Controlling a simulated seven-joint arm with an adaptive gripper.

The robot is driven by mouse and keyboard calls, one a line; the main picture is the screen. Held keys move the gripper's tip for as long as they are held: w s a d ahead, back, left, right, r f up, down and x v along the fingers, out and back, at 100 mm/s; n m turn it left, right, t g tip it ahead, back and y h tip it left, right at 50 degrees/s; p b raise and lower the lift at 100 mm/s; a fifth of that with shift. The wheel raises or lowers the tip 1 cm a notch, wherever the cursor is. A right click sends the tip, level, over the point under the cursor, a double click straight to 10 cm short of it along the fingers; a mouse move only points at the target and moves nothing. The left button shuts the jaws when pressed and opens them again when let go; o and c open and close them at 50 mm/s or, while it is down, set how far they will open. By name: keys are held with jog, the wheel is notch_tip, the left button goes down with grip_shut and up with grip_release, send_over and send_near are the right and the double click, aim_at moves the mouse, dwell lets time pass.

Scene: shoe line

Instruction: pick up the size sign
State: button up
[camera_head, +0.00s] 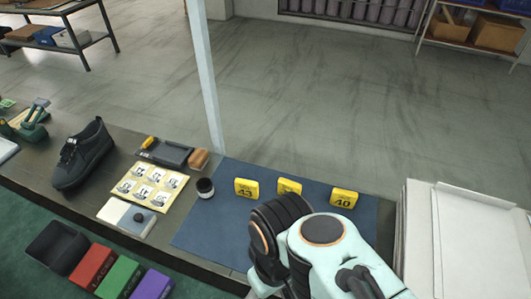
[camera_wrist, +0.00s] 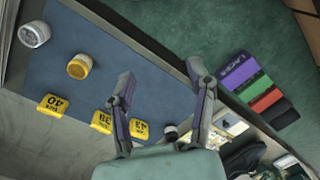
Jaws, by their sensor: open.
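Three yellow size signs stand in a row on the blue mat (camera_head: 215,228). The left sign (camera_head: 246,188) reads 43, the middle sign (camera_head: 289,187) is partly covered by my arm, and the right sign (camera_head: 343,198) reads 40. In the wrist view the 40 sign (camera_wrist: 53,105) is at the left, the middle sign (camera_wrist: 102,122) lies beside my left finger, and the 43 sign (camera_wrist: 138,129) is close by that finger's base. My gripper (camera_wrist: 160,75) is open and empty above the mat. Its fingers are out of sight in the head view.
A dark jar (camera_head: 205,188) stands left of the signs. A white roll (camera_wrist: 34,34) and a yellow roll (camera_wrist: 79,66) stand on the mat. A label sheet (camera_head: 150,187), tray (camera_head: 164,152) and black shoe (camera_head: 83,153) lie left. White boards (camera_head: 470,245) stand right.

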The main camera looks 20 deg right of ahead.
jog(key=w+d+r+n+t, duration=0.1)
jog(key=w+d+r+n, duration=0.15)
jog(key=w, duration=0.55)
jog(key=w+d+r+n+t, duration=0.1)
jog(key=w+r+n+t, duration=0.15)
jog(key=w, duration=0.45)
jog(key=w+d+r+n, duration=0.2)
jog(key=w+n, duration=0.1)
jog(key=w, duration=0.5)
jog(key=g+h, duration=0.1)
send_over(289, 191)
jog(key=w+a, duration=0.3)
jog(key=w, duration=0.2)
jog(key=s+f+x, duration=0.1)
jog(key=s+x, duration=0.2)
jog(key=x, duration=1.1)
jog(key=s+d+f, duration=0.1)
jog(key=f, duration=0.2)
jog(key=s+d+f+m+g, duration=0.1)
jog(key=f, duration=0.3)
jog(key=s+d+f+m+g, duration=0.1)
jog(key=s+f, duration=0.1)
jog(key=f, duration=0.1)
jog(key=shift+d+f+g, duration=0.2)
jog(key=shift+g, duration=0.05)
notch_tip(289, 191, down, 5)
jog(key=shift+r, duration=0.1)
jog(key=shift+f, duration=0.65)
jog(key=shift+c, duration=0.3)
